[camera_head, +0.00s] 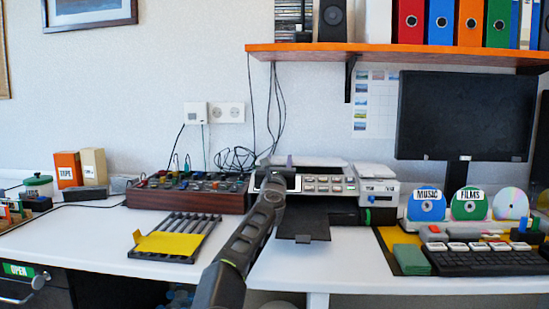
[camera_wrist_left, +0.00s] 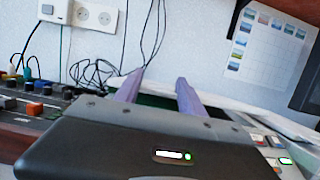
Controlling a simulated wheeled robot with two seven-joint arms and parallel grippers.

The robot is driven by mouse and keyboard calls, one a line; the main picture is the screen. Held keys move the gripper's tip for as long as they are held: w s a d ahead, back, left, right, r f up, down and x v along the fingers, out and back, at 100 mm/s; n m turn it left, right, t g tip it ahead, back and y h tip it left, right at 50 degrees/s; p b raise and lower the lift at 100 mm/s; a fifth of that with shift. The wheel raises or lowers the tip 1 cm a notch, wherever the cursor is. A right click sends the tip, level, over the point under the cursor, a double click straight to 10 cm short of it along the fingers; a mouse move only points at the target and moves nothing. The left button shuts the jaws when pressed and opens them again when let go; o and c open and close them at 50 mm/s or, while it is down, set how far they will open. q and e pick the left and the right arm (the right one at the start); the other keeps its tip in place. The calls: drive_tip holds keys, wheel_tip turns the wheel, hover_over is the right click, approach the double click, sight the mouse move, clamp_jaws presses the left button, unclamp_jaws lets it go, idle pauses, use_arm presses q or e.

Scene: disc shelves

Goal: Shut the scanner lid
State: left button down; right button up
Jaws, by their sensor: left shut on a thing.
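The scanner (camera_head: 330,184) is the pale machine with a button panel at the middle of the desk, under the shelf. Its white lid (camera_head: 312,161) lies low and almost flat over its top; I cannot tell if a gap is left beneath. My left gripper (camera_head: 289,161) is at the lid's left part, with the arm rising from the front. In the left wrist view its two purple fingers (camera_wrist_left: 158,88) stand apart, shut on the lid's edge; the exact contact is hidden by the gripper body. My right gripper is not in view.
A mixer (camera_head: 188,194) and a grey rack (camera_head: 175,238) with a yellow sheet stand left. A printer-like unit (camera_head: 376,188), discs, a keyboard (camera_head: 480,262) and a monitor (camera_head: 465,115) stand right. An orange shelf (camera_head: 400,52) hangs above. Desk is bare at front left.

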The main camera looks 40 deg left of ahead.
use_arm(q)
drive_tip(key=shift+w+f, duration=0.1)
drive_tip(key=shift+f, duration=0.3)
drive_tip(key=c, duration=0.9)
unclamp_jaws()
drive_tip(key=shift+w, duration=0.1)
drive_tip(key=shift+o, duration=1.1)
drive_tip(key=shift+r, duration=0.1)
drive_tip(key=shift+s+f+b, duration=0.2)
drive_tip(key=shift+s+b, duration=0.2)
drive_tip(key=shift+b, duration=0.25)
drive_tip(key=shift+b+v, duration=0.85)
drive_tip(key=shift+b, duration=0.35)
drive_tip(key=v, duration=0.4)
drive_tip(key=shift+s+d+r+b, duration=0.1)
drive_tip(key=shift+s+b, duration=0.05)
drive_tip(key=shift+b, duration=0.25)
drive_tip(key=shift+s+d+f, duration=0.2)
drive_tip(key=shift+s+d, duration=0.15)
drive_tip(key=shift+s, duration=0.05)
